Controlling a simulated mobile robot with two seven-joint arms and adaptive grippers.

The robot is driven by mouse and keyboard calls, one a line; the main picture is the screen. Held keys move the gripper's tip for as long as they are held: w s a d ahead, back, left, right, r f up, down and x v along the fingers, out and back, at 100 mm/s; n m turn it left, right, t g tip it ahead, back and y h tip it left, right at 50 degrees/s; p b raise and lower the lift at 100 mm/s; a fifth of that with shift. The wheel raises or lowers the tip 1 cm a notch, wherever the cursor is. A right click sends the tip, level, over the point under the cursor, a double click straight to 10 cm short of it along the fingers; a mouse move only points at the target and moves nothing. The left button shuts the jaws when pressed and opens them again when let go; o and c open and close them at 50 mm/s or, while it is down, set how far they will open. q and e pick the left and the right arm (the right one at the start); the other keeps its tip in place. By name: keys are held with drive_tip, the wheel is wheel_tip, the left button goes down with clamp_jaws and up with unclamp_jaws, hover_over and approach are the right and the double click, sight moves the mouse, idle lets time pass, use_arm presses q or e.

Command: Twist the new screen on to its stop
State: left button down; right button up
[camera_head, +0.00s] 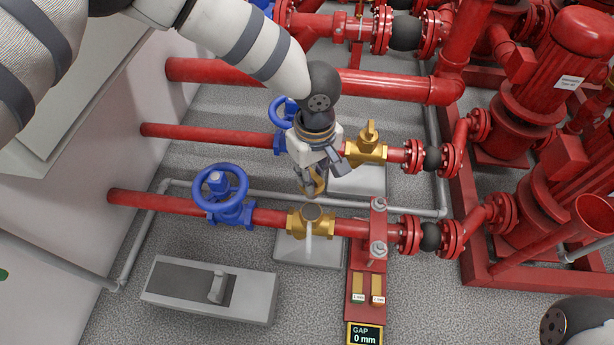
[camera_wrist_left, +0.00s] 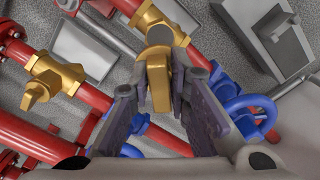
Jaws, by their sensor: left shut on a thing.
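My left gripper (camera_head: 314,180) is shut on a brass piece (camera_head: 320,182), probably the cap of the new screen. In the left wrist view the brass piece (camera_wrist_left: 158,85) sits between the fingers. The front brass strainer body (camera_head: 318,228) is just below, on the front red pipe, with a dark round top. The brass body (camera_wrist_left: 150,18) also shows beyond the held piece in the left wrist view. A grey round part lies between them there; I cannot tell whether it is the screen or the opening, nor whether the piece touches the body. My right gripper is out of view.
A second brass strainer (camera_head: 366,150) with an upright handle is behind. Blue handwheel valves (camera_head: 222,190) are on the left. A display (camera_head: 365,336) reads GAP 0 mm, below two tagged gauges. A grey box (camera_head: 250,295) with a lever is in front.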

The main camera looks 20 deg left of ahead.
use_arm(q)
drive_tip(key=shift+w, duration=0.15)
drive_tip(key=shift+s+r, duration=0.15)
drive_tip(key=shift+s, duration=0.05)
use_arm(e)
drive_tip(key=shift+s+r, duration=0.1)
use_arm(q)
drive_tip(key=shift+f+m, duration=0.2)
drive_tip(key=shift+m, duration=0.1)
drive_tip(key=shift+f+b, duration=1.3)
drive_tip(key=shift+f, duration=2.1)
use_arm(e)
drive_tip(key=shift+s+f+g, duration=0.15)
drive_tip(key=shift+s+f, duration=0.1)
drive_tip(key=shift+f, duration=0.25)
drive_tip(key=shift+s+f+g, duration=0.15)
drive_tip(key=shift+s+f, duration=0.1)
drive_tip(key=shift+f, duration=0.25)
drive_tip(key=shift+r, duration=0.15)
use_arm(q)
drive_tip(key=shift+f+b, duration=1.1)
drive_tip(key=shift+f, duration=1.3)
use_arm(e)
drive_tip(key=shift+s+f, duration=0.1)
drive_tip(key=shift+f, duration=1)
